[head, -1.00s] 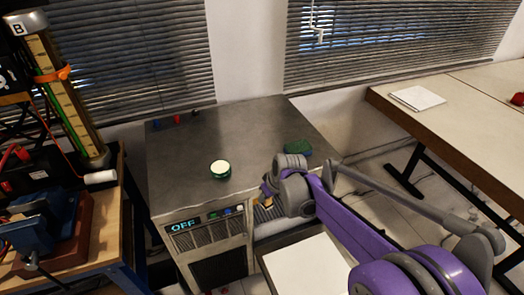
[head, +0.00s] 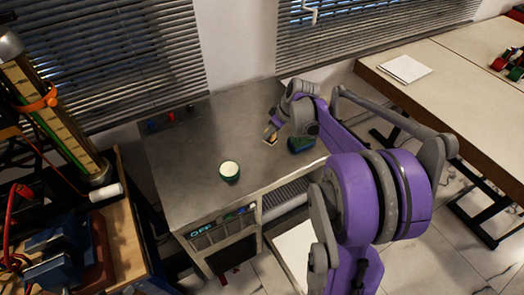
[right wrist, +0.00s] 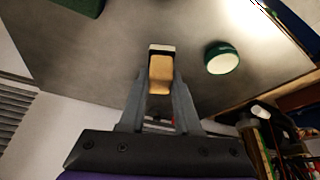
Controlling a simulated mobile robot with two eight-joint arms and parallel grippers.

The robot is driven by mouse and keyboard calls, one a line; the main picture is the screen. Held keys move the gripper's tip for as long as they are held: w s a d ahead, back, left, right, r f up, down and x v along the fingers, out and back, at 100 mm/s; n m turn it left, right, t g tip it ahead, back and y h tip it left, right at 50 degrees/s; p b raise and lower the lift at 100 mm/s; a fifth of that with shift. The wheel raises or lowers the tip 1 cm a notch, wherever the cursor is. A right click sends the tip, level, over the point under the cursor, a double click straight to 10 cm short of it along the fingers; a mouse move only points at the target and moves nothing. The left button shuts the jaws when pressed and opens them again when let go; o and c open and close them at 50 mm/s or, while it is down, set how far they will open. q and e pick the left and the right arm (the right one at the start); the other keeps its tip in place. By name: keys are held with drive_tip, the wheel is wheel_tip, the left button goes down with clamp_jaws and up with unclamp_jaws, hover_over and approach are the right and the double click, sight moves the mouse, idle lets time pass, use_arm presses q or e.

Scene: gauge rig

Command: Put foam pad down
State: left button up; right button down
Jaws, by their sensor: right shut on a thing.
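The foam pad (right wrist: 160,75) is a small tan block with a white and dark end, held between the fingers of my right gripper (right wrist: 158,100) in the right wrist view. In the head view my right gripper (head: 271,133) is over the grey metal bench top (head: 190,140), left of a green block, with a little tan showing at its tip. I cannot tell whether the pad touches the bench top. My left gripper is not in view.
A round green tub with a white top (head: 229,171) stands near the bench's front edge. The green block (head: 300,144) lies partly behind my arm. Small coloured knobs (head: 171,117) sit at the back left. The middle of the bench top is clear.

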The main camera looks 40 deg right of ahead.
sight(274, 141)
drive_tip(key=f, duration=0.5)
drive_tip(key=shift+s+d+f, duration=0.1)
drive_tip(key=shift+s+f, duration=0.05)
drive_tip(key=shift+s, duration=0.15)
drive_tip(key=shift+w+f, duration=0.1)
drive_tip(key=shift+f, duration=1.85)
drive_tip(key=shift+f, duration=0.15)
drive_tip(key=c, duration=0.6)
unclamp_jaws()
